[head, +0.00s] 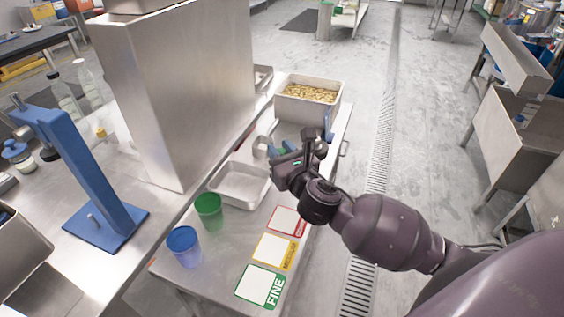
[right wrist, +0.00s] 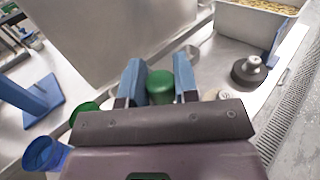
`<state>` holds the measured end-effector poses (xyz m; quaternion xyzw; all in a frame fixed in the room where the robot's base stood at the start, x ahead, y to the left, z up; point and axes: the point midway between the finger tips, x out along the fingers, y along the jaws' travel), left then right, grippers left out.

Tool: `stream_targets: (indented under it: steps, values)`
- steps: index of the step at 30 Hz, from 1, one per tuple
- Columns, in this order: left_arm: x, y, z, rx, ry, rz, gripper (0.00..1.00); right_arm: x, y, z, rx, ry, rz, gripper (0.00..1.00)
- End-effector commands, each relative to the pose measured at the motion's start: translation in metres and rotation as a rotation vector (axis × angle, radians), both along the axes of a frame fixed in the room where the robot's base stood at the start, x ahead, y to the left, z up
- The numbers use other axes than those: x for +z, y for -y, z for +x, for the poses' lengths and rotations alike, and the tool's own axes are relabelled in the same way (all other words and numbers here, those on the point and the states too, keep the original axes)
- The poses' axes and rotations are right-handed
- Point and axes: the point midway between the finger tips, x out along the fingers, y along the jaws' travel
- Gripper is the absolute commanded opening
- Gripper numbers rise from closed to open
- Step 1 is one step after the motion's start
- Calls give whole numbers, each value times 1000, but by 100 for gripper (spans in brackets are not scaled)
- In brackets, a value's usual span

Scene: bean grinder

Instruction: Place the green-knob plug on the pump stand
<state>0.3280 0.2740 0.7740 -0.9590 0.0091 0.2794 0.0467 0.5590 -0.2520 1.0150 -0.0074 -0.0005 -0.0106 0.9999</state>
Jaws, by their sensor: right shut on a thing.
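My right gripper (head: 284,152) is over the steel bench beside the shallow steel tray. In the right wrist view its blue fingers (right wrist: 158,84) are shut on the green-knob plug (right wrist: 159,86). The plug's green cylindrical knob shows between the fingers; its lower part is hidden. A blue stand (head: 88,170), which looks like the pump stand, stands on the left counter. It has a tilted-looking post and a flat square base with a small peg. It also shows at the left of the right wrist view (right wrist: 35,100). The gripper is well to its right. My left gripper is not in view.
A green cup (head: 209,211), a blue cup (head: 185,247) and a shallow tray (head: 240,184) are nearby. A bean bin (head: 310,110) stands behind. A black knobbed piece (right wrist: 249,70) sits right of the fingers.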

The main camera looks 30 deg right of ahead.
Motion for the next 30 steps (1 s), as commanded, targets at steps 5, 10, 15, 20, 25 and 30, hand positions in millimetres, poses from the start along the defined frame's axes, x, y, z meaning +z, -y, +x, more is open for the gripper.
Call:
stream_targets:
  steps: [5, 10, 15, 20, 25, 30]
  values:
    - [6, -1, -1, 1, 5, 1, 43, 28, 31, 40, -25, 2, 5, 1]
    - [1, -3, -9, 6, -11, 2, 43, 36, 43, 54, -34, 0, 14, 1]
    - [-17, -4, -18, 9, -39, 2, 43, 5, 44, 54, -37, -9, 18, 1]
    - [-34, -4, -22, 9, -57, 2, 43, -32, 44, 54, -37, -10, 18, 1]
    - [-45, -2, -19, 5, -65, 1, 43, -70, 44, 54, -37, -10, 19, 1]
    - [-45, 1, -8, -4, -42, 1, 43, -104, 44, 54, -36, -10, 18, 1]
